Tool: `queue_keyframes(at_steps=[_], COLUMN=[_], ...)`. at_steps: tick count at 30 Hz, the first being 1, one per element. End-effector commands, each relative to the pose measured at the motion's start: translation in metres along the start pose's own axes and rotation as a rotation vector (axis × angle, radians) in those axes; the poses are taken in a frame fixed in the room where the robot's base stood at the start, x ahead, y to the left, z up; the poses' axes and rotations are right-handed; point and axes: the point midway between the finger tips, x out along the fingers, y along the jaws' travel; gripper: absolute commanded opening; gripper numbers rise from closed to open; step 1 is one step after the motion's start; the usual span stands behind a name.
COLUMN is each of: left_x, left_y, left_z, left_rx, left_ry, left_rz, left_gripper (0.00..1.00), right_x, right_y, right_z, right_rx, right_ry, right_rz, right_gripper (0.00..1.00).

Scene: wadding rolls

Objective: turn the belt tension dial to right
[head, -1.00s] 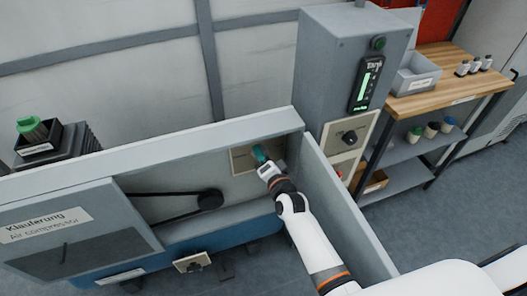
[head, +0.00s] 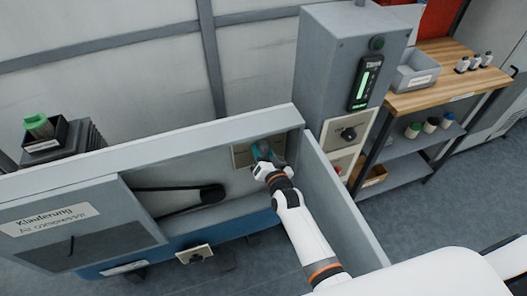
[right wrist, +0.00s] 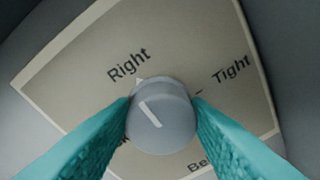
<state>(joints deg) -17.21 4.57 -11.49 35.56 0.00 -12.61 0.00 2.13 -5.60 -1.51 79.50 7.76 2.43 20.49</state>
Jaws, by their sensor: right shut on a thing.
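The belt tension dial (right wrist: 162,118) is a round grey knob with a white pointer line, on a beige plate (right wrist: 75,80) lettered "Right" and "Tight". Its line slants to the upper left, toward the side of the word "Right". My right gripper (right wrist: 163,112) has a teal finger on each side of the knob and is shut on it. In the head view, my right gripper (head: 268,152) reaches into the open compressor housing (head: 165,163) at the plate (head: 242,156). It hides the dial there. My left gripper is not in view.
A black belt and pulley (head: 212,194) sit left of the plate inside the housing. The housing's side wall (head: 345,210) stands close to the right of my arm. A grey control cabinet (head: 330,75) and a wooden bench (head: 445,75) stand farther right.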

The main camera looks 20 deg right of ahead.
Motion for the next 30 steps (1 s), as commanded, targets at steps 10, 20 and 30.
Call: queue_keyframes(at_steps=[10,20,30], left_x=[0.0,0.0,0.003], left_y=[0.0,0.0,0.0], left_z=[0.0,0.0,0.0], left_rx=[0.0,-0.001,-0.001], left_ry=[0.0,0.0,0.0], left_rz=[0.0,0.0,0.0], left_gripper=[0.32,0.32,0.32], right_x=[0.0,-0.001,-0.05], right_y=[-0.001,0.0,-0.002], right_z=[-0.001,0.0,-0.003], right_rx=[0.002,0.002,0.002], right_ry=[0.002,0.001,0.003], right_rz=[-0.001,-0.001,-0.003], right_gripper=[0.55,0.64,0.64])
